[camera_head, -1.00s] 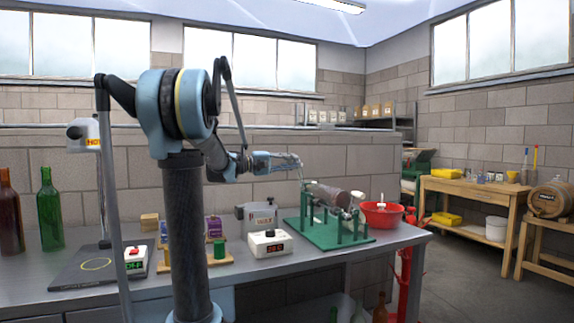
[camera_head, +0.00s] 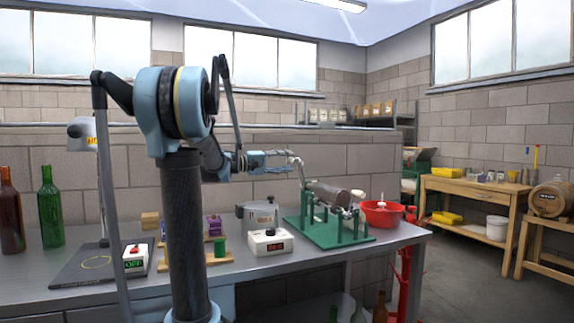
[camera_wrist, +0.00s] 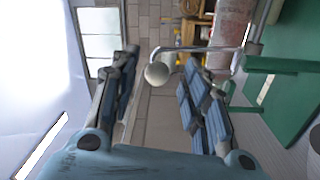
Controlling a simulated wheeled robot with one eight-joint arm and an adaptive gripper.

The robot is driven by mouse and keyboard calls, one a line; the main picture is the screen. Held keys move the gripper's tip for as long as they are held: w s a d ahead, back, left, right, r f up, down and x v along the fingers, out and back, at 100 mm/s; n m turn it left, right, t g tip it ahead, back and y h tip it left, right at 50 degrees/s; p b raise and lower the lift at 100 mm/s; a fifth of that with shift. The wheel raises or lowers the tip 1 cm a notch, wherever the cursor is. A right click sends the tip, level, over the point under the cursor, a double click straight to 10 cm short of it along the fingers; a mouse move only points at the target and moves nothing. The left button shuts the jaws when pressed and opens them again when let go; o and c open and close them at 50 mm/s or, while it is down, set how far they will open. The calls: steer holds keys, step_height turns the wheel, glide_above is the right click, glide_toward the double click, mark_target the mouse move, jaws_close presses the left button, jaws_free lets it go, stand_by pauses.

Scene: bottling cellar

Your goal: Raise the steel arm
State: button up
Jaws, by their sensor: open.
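A green stand (camera_head: 330,233) on the bench carries a dark bottle-like cylinder (camera_head: 332,196).
A red bowl (camera_head: 381,213) stands right of the stand. Green (camera_head: 51,207) and brown (camera_head: 10,210) bottles stand far left. The bench's front edge is close.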

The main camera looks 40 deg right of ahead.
steer(key=v, duration=1)
steer(key=shift+f, duration=0.1)
stand_by(0.3)
